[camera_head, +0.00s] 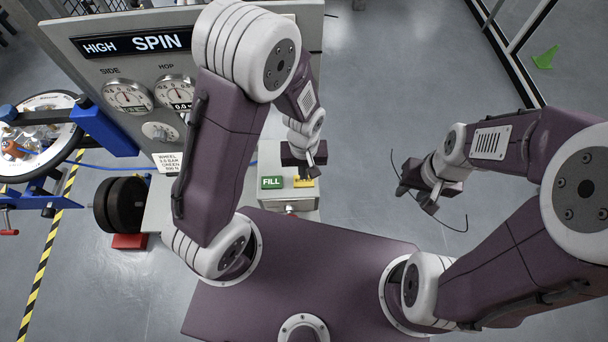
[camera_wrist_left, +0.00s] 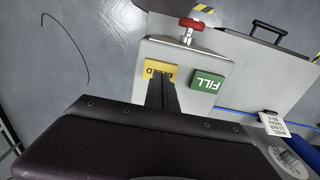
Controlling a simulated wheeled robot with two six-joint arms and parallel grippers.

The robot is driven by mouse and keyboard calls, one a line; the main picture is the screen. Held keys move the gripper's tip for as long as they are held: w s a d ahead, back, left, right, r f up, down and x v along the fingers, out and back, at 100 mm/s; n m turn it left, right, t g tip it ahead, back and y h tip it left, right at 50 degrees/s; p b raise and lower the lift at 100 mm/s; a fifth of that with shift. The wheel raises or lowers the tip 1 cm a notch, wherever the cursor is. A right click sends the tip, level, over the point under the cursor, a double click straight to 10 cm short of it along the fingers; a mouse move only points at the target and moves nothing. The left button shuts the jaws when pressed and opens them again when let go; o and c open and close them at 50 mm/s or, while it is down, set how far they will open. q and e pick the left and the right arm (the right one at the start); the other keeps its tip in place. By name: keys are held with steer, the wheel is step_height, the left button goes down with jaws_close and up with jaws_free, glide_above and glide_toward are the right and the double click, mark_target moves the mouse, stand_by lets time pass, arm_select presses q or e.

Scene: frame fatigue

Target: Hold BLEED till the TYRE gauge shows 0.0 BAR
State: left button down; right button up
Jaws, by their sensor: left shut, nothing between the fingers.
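The yellow BLEED button (camera_head: 304,183) is on a grey box, right of the green FILL button (camera_head: 271,182). Both show in the left wrist view, BLEED (camera_wrist_left: 151,70) and FILL (camera_wrist_left: 207,82). My left gripper (camera_head: 310,173) is shut and empty, fingers pointing down at BLEED. In the left wrist view its fingers (camera_wrist_left: 163,90) cover part of BLEED; I cannot tell whether they touch it. My right gripper (camera_head: 429,205) hangs away to the right, its jaws unclear. No dial labelled TYRE is readable; my left arm covers part of the gauge panel (camera_head: 130,85).
The panel shows a SPIN display (camera_head: 135,43), a SIDE dial (camera_head: 128,97), a HOP dial (camera_head: 175,92) and a tag (camera_head: 168,162). A red valve handle (camera_wrist_left: 192,23) stands on the box beyond the buttons. A spoked wheel (camera_head: 35,130) stands left. Open floor lies right.

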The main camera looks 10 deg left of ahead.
arm_select(q)
steer(key=f, duration=0.3)
steer(key=shift+w+f, duration=0.1)
steer(key=shift+w, duration=0.25)
steer(key=shift+f, duration=0.1)
steer(key=shift+s, duration=0.2)
arm_select(e)
steer(key=shift+w+r, duration=0.1)
steer(key=shift+r, duration=0.2)
